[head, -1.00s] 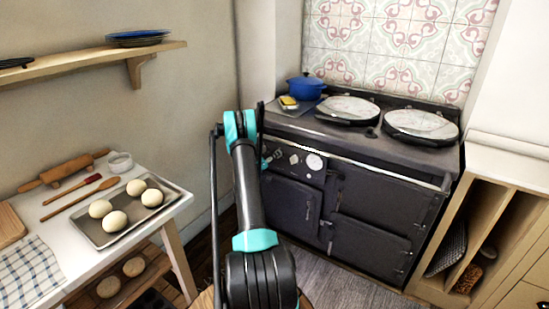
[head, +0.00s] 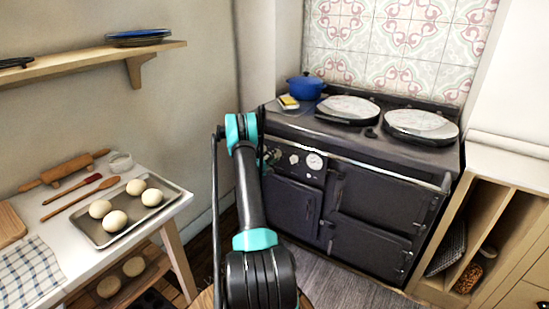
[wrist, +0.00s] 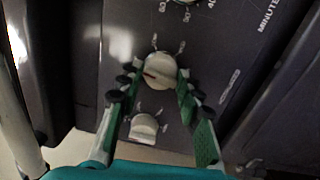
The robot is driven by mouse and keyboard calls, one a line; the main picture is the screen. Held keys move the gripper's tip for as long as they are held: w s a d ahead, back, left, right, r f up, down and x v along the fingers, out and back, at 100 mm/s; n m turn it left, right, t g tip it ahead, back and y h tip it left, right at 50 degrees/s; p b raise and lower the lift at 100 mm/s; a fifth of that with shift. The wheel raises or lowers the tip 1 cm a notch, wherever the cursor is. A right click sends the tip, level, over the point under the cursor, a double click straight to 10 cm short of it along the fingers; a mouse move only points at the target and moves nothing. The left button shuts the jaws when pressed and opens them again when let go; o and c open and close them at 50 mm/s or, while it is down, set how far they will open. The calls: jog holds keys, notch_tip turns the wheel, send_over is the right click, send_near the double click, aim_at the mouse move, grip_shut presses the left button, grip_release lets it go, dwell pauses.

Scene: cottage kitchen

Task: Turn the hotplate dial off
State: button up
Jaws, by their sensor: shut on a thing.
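In the wrist view a pale round dial (wrist: 160,70) with a dark pointer line pointing left sits on the dark stove panel. My gripper (wrist: 158,83) has its green-padded fingers on either side of this dial, shut on it. A second pale knob (wrist: 145,128) lies below, between the fingers and clear of their tips. Part of a minutes timer (wrist: 185,3) shows at the top edge. In the head view the dark stove (head: 375,195) carries the control panel with a white round gauge (head: 314,161); my arm hides most of my gripper there.
The stove top holds two round lids (head: 347,108) and a blue pot (head: 306,87). At left, a table holds a tray (head: 111,239) of dough balls and a rolling pin (head: 65,170). A wooden cabinet (head: 505,185) stands at right.

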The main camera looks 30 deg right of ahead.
jog(key=shift+a+f+n, duration=0.15)
jog(key=shift+n, duration=0.75)
jog(key=o, duration=1.1)
jog(key=shift+o, duration=0.2)
